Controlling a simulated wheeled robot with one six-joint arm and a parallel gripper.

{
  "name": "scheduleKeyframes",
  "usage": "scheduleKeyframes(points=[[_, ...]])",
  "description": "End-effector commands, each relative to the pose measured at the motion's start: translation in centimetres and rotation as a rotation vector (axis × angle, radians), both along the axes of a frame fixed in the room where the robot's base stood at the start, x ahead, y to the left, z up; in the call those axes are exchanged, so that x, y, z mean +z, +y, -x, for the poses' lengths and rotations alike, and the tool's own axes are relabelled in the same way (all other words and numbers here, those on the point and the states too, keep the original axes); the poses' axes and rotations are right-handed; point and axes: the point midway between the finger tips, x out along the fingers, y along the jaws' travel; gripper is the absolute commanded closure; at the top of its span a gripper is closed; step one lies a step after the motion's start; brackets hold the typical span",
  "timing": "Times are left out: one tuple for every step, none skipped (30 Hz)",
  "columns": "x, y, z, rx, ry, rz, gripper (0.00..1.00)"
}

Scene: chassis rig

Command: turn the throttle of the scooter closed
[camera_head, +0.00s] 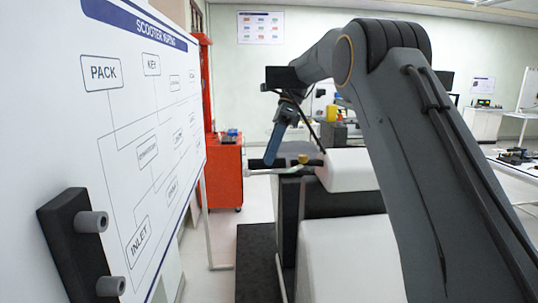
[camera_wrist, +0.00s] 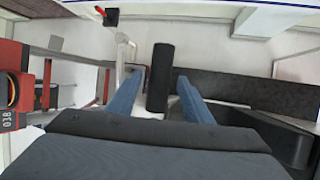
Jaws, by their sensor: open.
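The throttle looks to be the black cylindrical grip (camera_wrist: 160,78) in the wrist view. It lies between the two blue fingers of my gripper (camera_wrist: 159,88), with a visible gap on each side. My gripper is open. In the head view my gripper (camera_head: 271,160) points down over the scooter's handlebar (camera_head: 285,170), at the front of its white body (camera_head: 350,170). The throttle cannot be made out there, and I cannot tell its turn angle. A pale lever (camera_wrist: 122,55) stands just left of the grip in the wrist view.
A white wiring board (camera_head: 110,130) with a black bracket (camera_head: 75,245) stands close on the left. A red cabinet (camera_head: 224,175) is behind it. Open floor shows between board and mat.

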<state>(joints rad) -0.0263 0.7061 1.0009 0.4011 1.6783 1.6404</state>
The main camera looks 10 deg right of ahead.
Motion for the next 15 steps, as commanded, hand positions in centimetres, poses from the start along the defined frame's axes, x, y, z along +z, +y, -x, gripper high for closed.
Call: scheduleKeyframes(points=[[-0.24, 0.16, 0.17, 0.0, 0.001, 0.0, 0.54], [-0.43, 0.23, 0.2, 0.0, 0.0, 0.0, 0.54], [-0.63, 0.3, 0.24, 0.0, 0.0, 0.0, 0.54], [-0.73, 0.33, 0.26, 0.0, 0.0, 0.0, 0.54], [-0.8, 0.35, 0.27, 0.001, 0.0, 0.0, 0.54], [-0.86, 0.37, 0.27, 0.001, 0.0, 0.001, 0.54], [-0.88, 0.38, 0.27, 0.001, 0.0, 0.001, 0.54], [-0.91, 0.38, 0.27, 0.001, 0.0, 0.001, 0.54], [-0.91, 0.38, 0.26, 0.001, 0.0, 0.001, 0.54], [-0.91, 0.38, 0.26, 0.001, 0.0, 0.001, 0.54], [-0.91, 0.38, 0.26, 0.001, 0.0, 0.001, 0.54], [-0.91, 0.37, 0.26, 0.001, 0.0, 0.001, 0.54], [-0.91, 0.37, 0.26, 0.001, 0.0, 0.001, 0.57], [-0.9, 0.38, 0.25, 0.001, 0.0, 0.001, 0.62], [-0.91, 0.37, 0.25, 0.001, 0.0, 0.0, 0.69]])
